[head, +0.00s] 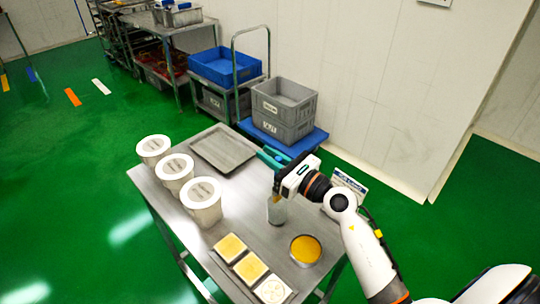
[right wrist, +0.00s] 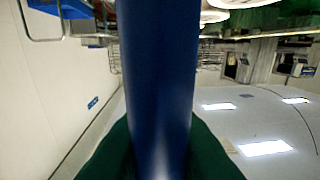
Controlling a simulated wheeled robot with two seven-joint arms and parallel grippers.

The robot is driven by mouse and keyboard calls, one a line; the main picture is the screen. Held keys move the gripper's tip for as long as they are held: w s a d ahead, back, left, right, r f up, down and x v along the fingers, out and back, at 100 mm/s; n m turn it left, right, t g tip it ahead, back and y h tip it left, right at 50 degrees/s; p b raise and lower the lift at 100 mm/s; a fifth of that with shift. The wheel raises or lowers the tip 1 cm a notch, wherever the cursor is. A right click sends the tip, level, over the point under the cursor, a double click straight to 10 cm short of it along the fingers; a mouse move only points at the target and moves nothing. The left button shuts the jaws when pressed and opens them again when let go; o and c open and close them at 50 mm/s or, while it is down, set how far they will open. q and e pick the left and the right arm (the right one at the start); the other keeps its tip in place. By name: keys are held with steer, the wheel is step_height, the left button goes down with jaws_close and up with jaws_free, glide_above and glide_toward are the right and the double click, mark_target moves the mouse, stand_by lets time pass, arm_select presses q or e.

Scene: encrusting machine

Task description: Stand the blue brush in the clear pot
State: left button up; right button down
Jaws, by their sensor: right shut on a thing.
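My right gripper (head: 271,158) reaches over the table from the right, above the clear pot (head: 277,213). It is shut on the blue brush, whose thick blue handle (right wrist: 160,80) runs through the middle of the right wrist view between the dark green fingers. In the head view the gripper hides most of the brush. A narrow tan part shows just below the gripper, at the pot's mouth. I cannot tell whether it is inside the pot or in front of it. The pot stands upright on the metal table (head: 237,218). My left gripper is not in view.
White lidded tubs (head: 202,200) line the table's left side. A flat metal tray (head: 223,149) lies at the back. Square pieces (head: 250,268) and a round yellow-filled tin (head: 305,249) lie near the front. A small sign (head: 349,184) stands at the right, behind my arm.

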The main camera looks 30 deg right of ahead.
steer(key=shift+f+b, duration=1.8)
steer(key=shift+f, duration=0.65)
steer(key=c, duration=1.3)
jaws_free()
steer(key=b+v, duration=0.4)
steer(key=v, duration=0.8)
